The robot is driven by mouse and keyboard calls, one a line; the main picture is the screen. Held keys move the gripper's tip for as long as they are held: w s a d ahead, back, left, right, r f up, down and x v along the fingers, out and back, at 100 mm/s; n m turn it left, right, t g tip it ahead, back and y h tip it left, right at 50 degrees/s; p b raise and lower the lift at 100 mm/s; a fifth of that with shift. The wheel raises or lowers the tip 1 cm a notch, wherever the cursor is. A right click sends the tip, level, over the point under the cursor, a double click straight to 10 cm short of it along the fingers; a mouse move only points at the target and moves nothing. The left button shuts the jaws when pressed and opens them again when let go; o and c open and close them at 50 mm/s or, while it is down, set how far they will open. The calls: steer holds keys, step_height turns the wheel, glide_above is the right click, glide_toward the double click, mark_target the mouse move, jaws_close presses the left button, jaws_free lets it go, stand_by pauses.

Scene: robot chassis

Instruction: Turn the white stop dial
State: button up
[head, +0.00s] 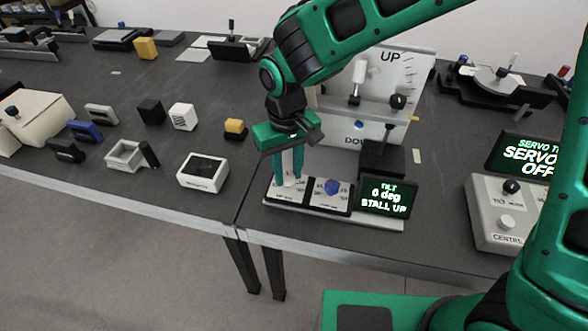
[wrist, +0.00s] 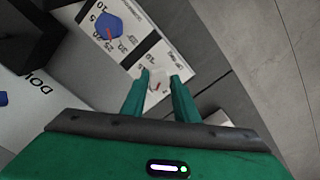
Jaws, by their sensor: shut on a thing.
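The white stop dial (wrist: 157,86) sits on a small white panel with printed marks, on the front left of the tilt unit's base (head: 350,216). My gripper (head: 288,180) points down over this panel, with its two green fingers on either side of the white dial and shut on it. The fingers hide part of the dial in the head view. A blue dial (head: 332,187) on a numbered scale stands just to the right; it also shows in the wrist view (wrist: 104,28). A display (head: 386,196) beside it reads "TILT 0 deg STALL UP".
An upright white board (head: 385,75) marked "UP" stands behind the dials, with a black block and lever (head: 382,157) in front. A servo box (head: 507,219) is at the right. A white framed box (head: 203,172) and several small blocks lie to the left.

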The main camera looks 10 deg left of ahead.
mark_target(288, 177)
steer(key=n, duration=0.6)
steer(key=shift+s+d+f, duration=0.1)
steer(key=shift+s+f, duration=0.05)
steer(key=shift+s, duration=0.05)
steer(key=shift+n, duration=0.3)
steer(key=o, duration=1.1)
steer(key=shift+c, duration=0.2)
steer(key=shift+w, duration=0.1)
steer(key=shift+w+r, duration=0.1)
steer(key=shift+r, duration=0.5)
step_height(288, 177, up, 10)
steer(key=shift+f, duration=0.15)
